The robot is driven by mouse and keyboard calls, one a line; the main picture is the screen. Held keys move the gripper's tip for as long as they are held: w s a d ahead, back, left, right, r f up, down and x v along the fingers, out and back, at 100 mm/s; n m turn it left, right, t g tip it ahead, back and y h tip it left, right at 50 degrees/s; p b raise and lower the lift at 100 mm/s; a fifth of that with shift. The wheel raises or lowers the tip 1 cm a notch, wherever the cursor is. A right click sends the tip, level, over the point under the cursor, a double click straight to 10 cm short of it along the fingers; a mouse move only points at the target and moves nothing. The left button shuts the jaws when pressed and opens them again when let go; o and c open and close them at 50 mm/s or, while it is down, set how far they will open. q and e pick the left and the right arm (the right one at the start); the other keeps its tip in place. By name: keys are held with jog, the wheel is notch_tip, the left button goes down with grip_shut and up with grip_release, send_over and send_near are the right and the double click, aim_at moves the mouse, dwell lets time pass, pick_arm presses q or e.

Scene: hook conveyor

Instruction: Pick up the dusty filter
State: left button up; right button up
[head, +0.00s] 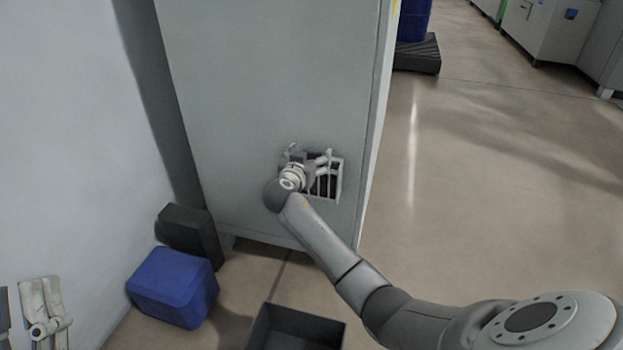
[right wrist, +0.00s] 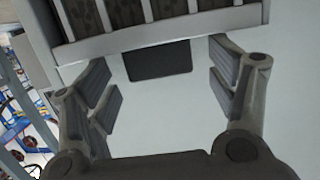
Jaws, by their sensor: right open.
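The dusty filter, a pale frame with bars over dark, speckled panels, sits at the front of the grey cabinet in the head view (head: 337,182). In the right wrist view, part of the filter (right wrist: 150,29) crosses the top, beyond the fingertips. My right gripper (head: 309,158) is in front of the filter and hides its left part. In the wrist view its fingers (right wrist: 160,84) are spread wide with nothing between them. My left gripper (head: 45,308) shows only partly at the lower left edge, far from the filter; its opening is unclear.
The tall grey cabinet (head: 260,90) holds the filter low on its face. A blue box (head: 173,287), a black box (head: 190,233) and an open dark bin (head: 297,330) stand on the floor before it. Open floor (head: 480,190) lies to the right.

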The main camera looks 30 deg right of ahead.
jog(key=shift+c, duration=0.4)
jog(key=c, duration=1.3)
